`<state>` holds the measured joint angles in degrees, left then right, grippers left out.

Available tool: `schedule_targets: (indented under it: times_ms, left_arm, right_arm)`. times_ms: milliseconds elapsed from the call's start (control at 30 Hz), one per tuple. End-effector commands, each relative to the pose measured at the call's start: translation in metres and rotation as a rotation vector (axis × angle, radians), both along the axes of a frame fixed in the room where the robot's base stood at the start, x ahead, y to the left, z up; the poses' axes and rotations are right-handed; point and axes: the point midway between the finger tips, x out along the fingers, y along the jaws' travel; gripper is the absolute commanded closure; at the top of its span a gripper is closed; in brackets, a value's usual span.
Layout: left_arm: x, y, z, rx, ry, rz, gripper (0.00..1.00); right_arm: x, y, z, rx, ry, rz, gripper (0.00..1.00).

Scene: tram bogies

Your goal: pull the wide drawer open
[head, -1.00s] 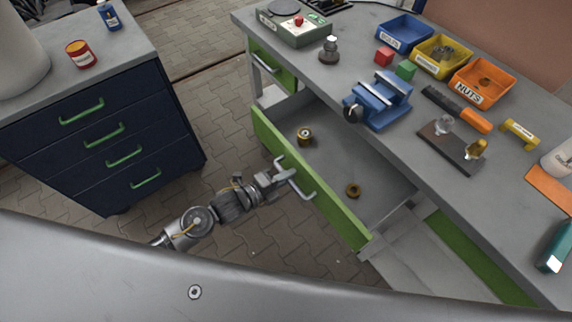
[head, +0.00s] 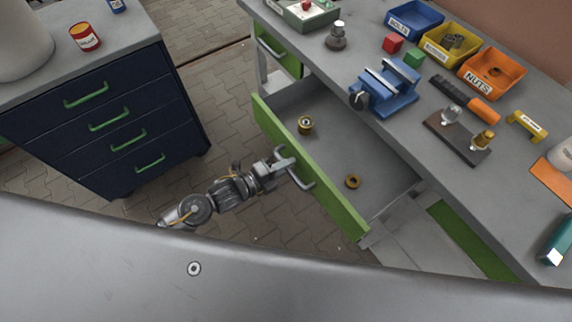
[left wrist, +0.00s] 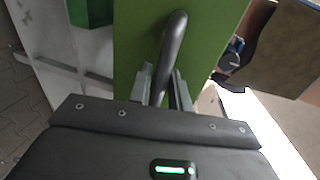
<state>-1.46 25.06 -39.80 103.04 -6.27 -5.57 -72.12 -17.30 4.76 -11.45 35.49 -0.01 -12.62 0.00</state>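The wide drawer (head: 333,203) of the workbench has a green front and a grey tray, and stands well out from under the bench top. Its grey bar handle (head: 306,183) is on the outer face of the front. My left gripper (head: 285,166) is at the handle's upper end. In the left wrist view, the handle (left wrist: 174,45) runs down between my left gripper's two fingers (left wrist: 163,88), which are closed around it, against the green drawer front (left wrist: 138,40). My right gripper is in neither view.
A brass-coloured spool (head: 306,124) and a ring (head: 353,181) lie in the drawer. The bench top holds a blue vise (head: 388,90) and bins, including an orange one (head: 490,75). A dark blue cabinet (head: 60,125) stands left, with paved floor between.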

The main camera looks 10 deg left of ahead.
Motion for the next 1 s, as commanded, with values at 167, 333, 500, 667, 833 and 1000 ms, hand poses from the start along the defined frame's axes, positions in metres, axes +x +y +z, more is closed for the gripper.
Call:
schedule_targets:
  times_ms: [167, 333, 500, 667, 833, 1000]
  left_arm:
    - [-0.016, 0.016, 0.002, 0.003, 0.002, -0.001, 0.81]
    - [-0.04, 0.04, 0.009, 0.003, 0.002, -0.002, 0.81]
    - [-0.06, 0.061, 0.015, 0.003, 0.003, -0.001, 0.81]
    - [-0.071, 0.072, 0.019, 0.001, 0.002, -0.001, 0.81]
    - [-0.073, 0.075, 0.021, 0.001, 0.001, -0.001, 0.81]
    - [-0.073, 0.075, 0.021, 0.001, 0.001, 0.0, 0.81]
  right_arm:
    - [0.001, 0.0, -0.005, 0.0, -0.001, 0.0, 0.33]
    - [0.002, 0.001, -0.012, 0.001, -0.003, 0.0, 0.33]
    - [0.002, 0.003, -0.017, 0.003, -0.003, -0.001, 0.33]
    - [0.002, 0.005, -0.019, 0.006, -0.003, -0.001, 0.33]
    - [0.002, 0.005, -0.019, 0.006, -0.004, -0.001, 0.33]
    - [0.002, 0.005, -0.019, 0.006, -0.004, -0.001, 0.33]
